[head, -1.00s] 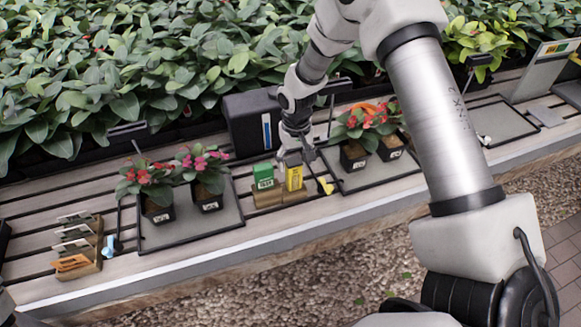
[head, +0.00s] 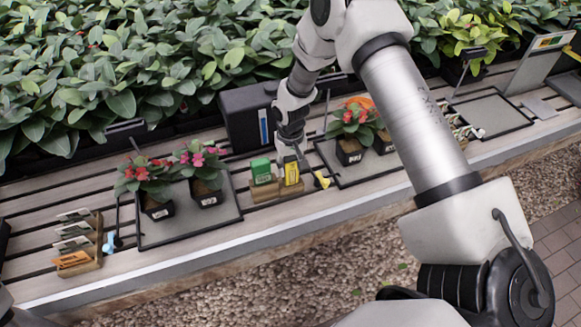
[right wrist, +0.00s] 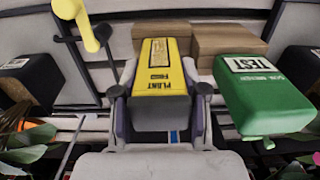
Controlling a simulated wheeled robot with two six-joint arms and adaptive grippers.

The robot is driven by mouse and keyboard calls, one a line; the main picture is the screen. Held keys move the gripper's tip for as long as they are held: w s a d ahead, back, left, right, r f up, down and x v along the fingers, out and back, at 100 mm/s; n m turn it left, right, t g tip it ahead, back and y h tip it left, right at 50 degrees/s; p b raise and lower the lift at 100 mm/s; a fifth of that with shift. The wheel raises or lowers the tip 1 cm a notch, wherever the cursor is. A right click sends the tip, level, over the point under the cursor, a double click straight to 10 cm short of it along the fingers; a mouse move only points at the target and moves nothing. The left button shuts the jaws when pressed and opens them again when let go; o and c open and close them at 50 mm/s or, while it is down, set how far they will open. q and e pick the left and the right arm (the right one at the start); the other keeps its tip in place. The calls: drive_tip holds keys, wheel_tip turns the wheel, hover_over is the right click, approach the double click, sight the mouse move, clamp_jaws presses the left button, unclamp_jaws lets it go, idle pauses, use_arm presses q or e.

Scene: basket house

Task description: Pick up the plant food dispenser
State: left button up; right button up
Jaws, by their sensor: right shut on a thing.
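The plant food dispenser is a small yellow box (head: 292,174) beside the green box on the wooden holder (head: 262,193). In the right wrist view the yellow box (right wrist: 161,75) bears a black-lettered label and sits between my two fingers. My right gripper (head: 291,160) is shut on its sides from behind and above; it also fills the lower middle of the right wrist view (right wrist: 160,105). I cannot tell whether the box's base is clear of the holder. My left gripper is not in view.
A green tester box (head: 261,171) stands close on the left; a yellow tool (head: 321,179) lies close on the right. Potted flowers (head: 206,188) stand on trays on both sides. A black bin (head: 246,117) is behind. The bench's front edge is clear.

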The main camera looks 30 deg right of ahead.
sight(291, 158)
drive_tip(key=shift+r, duration=0.3)
drive_tip(key=r, duration=0.1)
drive_tip(key=b, duration=0.1)
drive_tip(key=r, duration=0.1)
drive_tip(key=shift+s+a+r+b, duration=0.25)
drive_tip(key=shift+s+r+b, duration=0.05)
drive_tip(key=shift+s+r, duration=0.1)
drive_tip(key=s+a+r+b, duration=0.1)
drive_tip(key=s+a+b, duration=0.1)
drive_tip(key=s+a, duration=0.5)
drive_tip(key=s, duration=0.6)
drive_tip(key=shift+a+r, duration=0.25)
drive_tip(key=shift+a, duration=0.1)
